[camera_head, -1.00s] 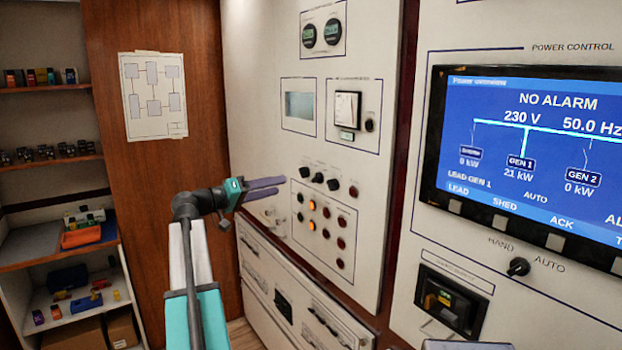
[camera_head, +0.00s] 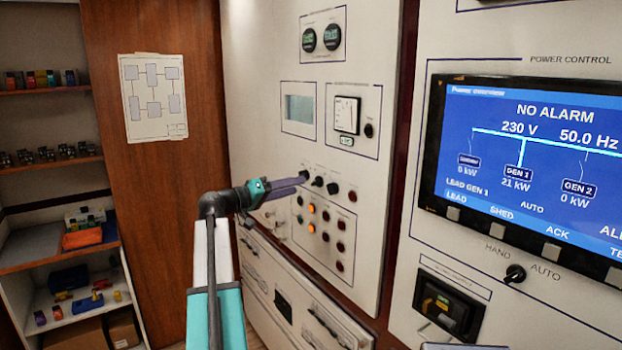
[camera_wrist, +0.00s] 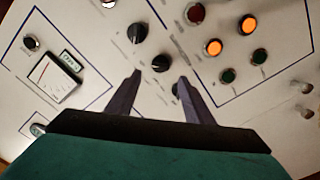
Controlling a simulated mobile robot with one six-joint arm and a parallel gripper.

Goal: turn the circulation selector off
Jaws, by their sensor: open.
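A row of black selector knobs sits on the pale panel: a left one (camera_head: 304,175), a middle one (camera_head: 318,181) and a right one (camera_head: 333,188). Their labels are too small to read, so I cannot tell which is the circulation selector. My gripper (camera_head: 298,181) is open and points at the left end of this row. In the wrist view my gripper (camera_wrist: 160,78) has its fingers apart, with one black knob (camera_wrist: 161,63) ahead between the tips. Another knob (camera_wrist: 177,90) is partly hidden by the right finger, and a third (camera_wrist: 137,33) lies beyond. I cannot tell whether anything is touched.
A dark red button (camera_head: 353,195) ends the row. Lit orange lamps (camera_head: 311,208) and several buttons lie below it. A meter (camera_head: 347,115) and a small knob (camera_head: 369,130) are above. The power screen (camera_head: 530,160) and a HAND/AUTO switch (camera_head: 515,273) are at the right.

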